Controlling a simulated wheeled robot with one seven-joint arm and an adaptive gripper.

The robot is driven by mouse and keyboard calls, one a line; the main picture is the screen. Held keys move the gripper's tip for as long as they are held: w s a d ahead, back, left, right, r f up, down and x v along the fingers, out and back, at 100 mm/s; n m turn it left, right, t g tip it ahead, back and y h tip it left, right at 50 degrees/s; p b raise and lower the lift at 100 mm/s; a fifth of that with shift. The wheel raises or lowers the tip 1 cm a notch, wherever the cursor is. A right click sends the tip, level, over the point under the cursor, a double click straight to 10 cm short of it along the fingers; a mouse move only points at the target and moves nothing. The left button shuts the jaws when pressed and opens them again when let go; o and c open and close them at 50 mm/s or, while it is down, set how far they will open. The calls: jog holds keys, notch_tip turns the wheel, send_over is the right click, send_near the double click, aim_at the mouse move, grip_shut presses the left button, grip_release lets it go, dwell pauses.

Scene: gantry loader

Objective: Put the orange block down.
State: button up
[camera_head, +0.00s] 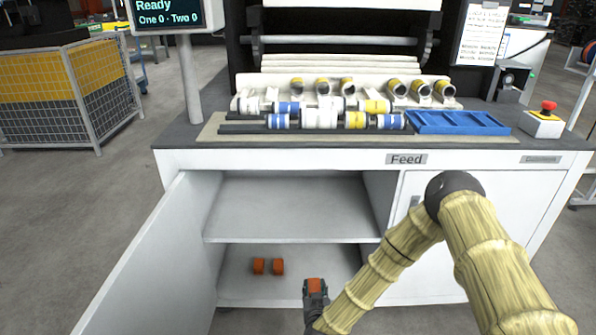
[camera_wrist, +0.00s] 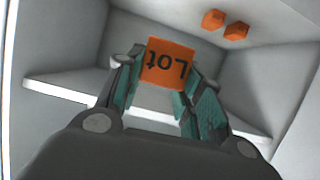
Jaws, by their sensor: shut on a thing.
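My gripper (camera_head: 315,292) is shut on an orange block (camera_head: 315,285) in front of the open cabinet, low down. In the wrist view the held block (camera_wrist: 168,65) sits between the two teal-padded fingers (camera_wrist: 157,88) and shows the upside-down word "Lot". Two more orange blocks, a left one (camera_head: 259,266) and a right one (camera_head: 278,267), stand side by side on the cabinet's bottom floor (camera_head: 312,278). The wrist view shows these two (camera_wrist: 213,19) (camera_wrist: 236,30) apart from the held block.
The cabinet door (camera_head: 150,260) hangs open on the left. A middle shelf (camera_head: 295,215) is bare above the bottom floor. The counter holds several rolls, a blue tray (camera_head: 457,122) and a red stop button (camera_head: 548,106). Bare floor room lies right of the two blocks.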

jog(key=d+r+p, duration=0.1)
jog(key=d+r, duration=1.1)
jog(key=r, duration=0.6)
jog(key=s+r+p, duration=1.3)
jog(key=r+p, duration=0.5)
jog(key=p, duration=0.5)
jog(key=shift+d+m, duration=0.2)
jog(key=shift+m, duration=0.1)
jog(key=shift+a, duration=0.1)
